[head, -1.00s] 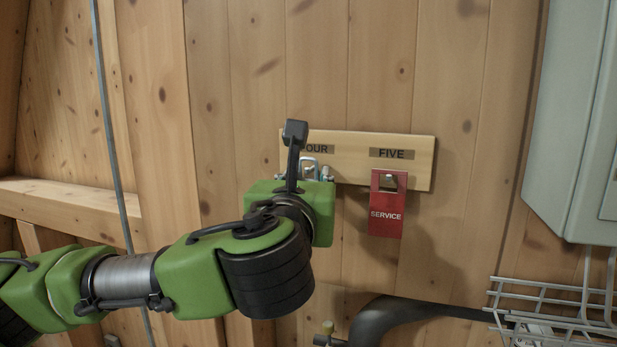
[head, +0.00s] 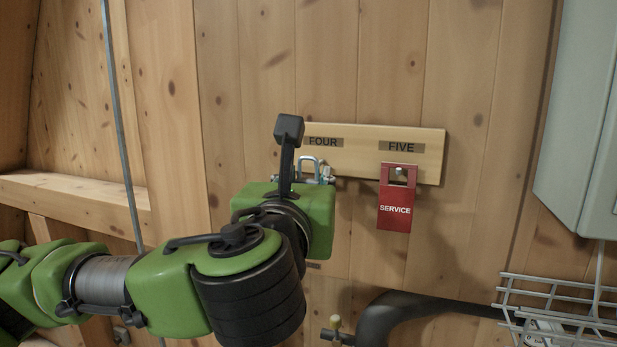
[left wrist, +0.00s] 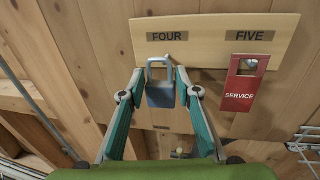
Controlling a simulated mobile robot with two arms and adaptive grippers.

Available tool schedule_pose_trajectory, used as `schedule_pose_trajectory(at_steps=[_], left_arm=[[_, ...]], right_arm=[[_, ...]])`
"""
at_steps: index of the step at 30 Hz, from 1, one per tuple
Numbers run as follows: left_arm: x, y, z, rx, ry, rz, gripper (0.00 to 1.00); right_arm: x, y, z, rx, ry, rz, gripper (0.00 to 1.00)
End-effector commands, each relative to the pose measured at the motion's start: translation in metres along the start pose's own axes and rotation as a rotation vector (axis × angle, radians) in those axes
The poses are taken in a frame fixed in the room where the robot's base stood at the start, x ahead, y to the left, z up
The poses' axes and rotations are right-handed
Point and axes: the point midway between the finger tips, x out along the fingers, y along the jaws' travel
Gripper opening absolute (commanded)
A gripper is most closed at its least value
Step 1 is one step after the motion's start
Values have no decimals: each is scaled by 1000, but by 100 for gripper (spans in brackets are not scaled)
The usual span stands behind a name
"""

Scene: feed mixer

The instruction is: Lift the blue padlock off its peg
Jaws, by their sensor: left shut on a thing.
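The blue padlock (left wrist: 160,95) sits between the two fingers of my left gripper (left wrist: 161,78) in the left wrist view, upright, with its grey shackle up. My left gripper is shut on the padlock's body. In the head view the shackle of the padlock (head: 311,161) shows above my green gripper housing, while its body is hidden behind it; my left gripper (head: 312,178) is mostly hidden too. The shackle is just below the FOUR label (left wrist: 167,36) on the wooden board (head: 360,140). I cannot tell whether the peg is still inside the shackle. My right gripper is not in view.
A red SERVICE tag (head: 395,205) hangs on the peg under the FIVE label, right of the padlock. A grey-green cabinet (head: 580,120) is at the right, with a wire basket (head: 560,300) below it. A dark pipe (head: 400,310) runs under the board.

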Motion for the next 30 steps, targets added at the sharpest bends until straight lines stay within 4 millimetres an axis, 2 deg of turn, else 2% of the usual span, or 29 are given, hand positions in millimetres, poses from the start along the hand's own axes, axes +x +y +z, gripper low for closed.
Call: schedule_pose_trajectory(at_steps=[16,30], left_arm=[[-42,8,0,0,-2,-1,8],[-44,10,-3,-1,1,1,8]], right_arm=[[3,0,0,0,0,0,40],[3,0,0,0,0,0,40]])
